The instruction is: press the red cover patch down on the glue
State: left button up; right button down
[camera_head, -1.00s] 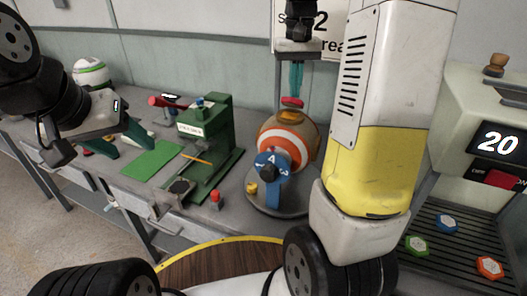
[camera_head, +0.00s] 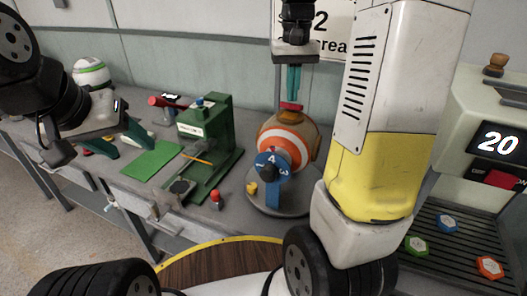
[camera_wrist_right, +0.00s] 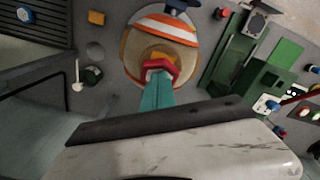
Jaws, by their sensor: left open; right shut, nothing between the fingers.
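The striped orange-and-white ball (camera_head: 287,140) sits in a round stand behind a blue numbered dial (camera_head: 271,165). The red cover patch (camera_head: 291,107) is on top of the ball and also shows in the right wrist view (camera_wrist_right: 159,66). Yellow glue (camera_wrist_right: 155,54) shows along the patch's edge there. My right gripper (camera_head: 292,99) is shut, pointing down, with its teal fingertips at the patch and nothing between them. The fingertips hide part of the patch, and firm contact is hard to tell. My left gripper (camera_head: 119,143) is open and empty over the bench at left.
A green press (camera_head: 207,135) and a green mat (camera_head: 152,158) stand left of the ball. A machine reading 20 (camera_head: 497,143) is at right, with colored hexagonal pieces on its tray (camera_head: 460,258). A white-green ball (camera_head: 91,73) is at back left.

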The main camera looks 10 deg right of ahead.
jog(key=shift+s+f, duration=0.1)
jog(key=shift+f, duration=0.9)
jog(key=shift+r, duration=0.1)
dwell(0.3)
notch_tip(320, 180, up, 9)
dwell(0.9)
jog(key=s+a+f+n+t+y, duration=0.1)
jog(key=s+a+f+t, duration=0.1)
jog(key=s, duration=0.7)
jog(key=s+a+f+n+t+y, duration=0.1)
jog(key=s+a+f+t, duration=0.2)
jog(key=s+a, duration=0.4)
jog(key=shift+s+f+t, duration=0.35)
jog(key=shift+s+t, duration=0.25)
jog(key=shift+s, duration=0.35)
